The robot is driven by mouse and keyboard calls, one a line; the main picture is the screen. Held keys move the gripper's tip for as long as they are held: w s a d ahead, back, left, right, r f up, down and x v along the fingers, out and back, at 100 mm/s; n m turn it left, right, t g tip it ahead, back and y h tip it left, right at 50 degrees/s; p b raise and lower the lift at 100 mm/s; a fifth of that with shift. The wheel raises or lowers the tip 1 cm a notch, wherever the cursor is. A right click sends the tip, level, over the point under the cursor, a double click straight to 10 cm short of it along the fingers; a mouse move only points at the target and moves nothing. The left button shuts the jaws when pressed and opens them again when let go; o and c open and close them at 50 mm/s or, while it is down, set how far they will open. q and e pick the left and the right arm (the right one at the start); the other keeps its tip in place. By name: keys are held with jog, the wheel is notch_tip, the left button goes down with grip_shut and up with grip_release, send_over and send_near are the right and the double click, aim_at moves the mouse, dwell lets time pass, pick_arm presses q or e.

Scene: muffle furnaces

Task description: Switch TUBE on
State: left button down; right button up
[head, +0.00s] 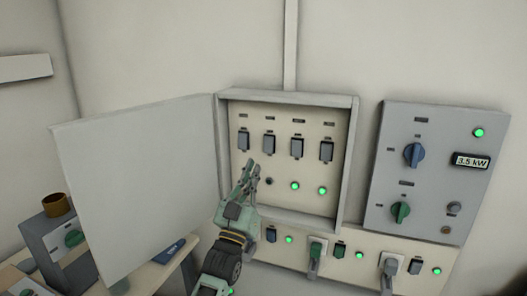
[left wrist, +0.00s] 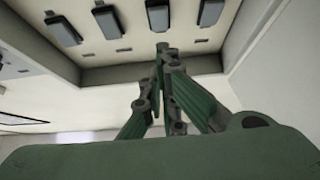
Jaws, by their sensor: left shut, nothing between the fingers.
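An open wall breaker box (head: 351,150) holds a row of several dark switches, each under a small label too small to read, so I cannot tell which is TUBE. The leftmost switch (head: 244,140), second switch (head: 269,144), third switch (head: 297,147) and rightmost switch (head: 326,151) show. Below the row, one lamp (head: 268,181) is dark; two lamps, one (head: 295,186) beside the other (head: 322,190), glow green. My left gripper (head: 252,168) is shut and empty, just below the left switches. In the left wrist view its closed fingertips (left wrist: 163,48) are below the switch row (left wrist: 110,18).
The box door (head: 135,180) stands open to the left. A grey panel (head: 430,165) with a blue knob (head: 413,154), a green knob (head: 401,211) and a 3.5 kW display (head: 471,161) is at right. Plugs (head: 316,250) and sockets run below the box.

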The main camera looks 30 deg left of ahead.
aim_at(269, 145)
pick_arm(q)
jog(key=w, duration=0.2)
jog(key=w+a+r+p, duration=0.1)
jog(key=w, duration=0.2)
jog(key=w+r+p, duration=0.1)
jog(key=w, duration=0.1)
jog(key=shift+w+a, duration=0.2)
jog(key=shift+a, duration=0.15)
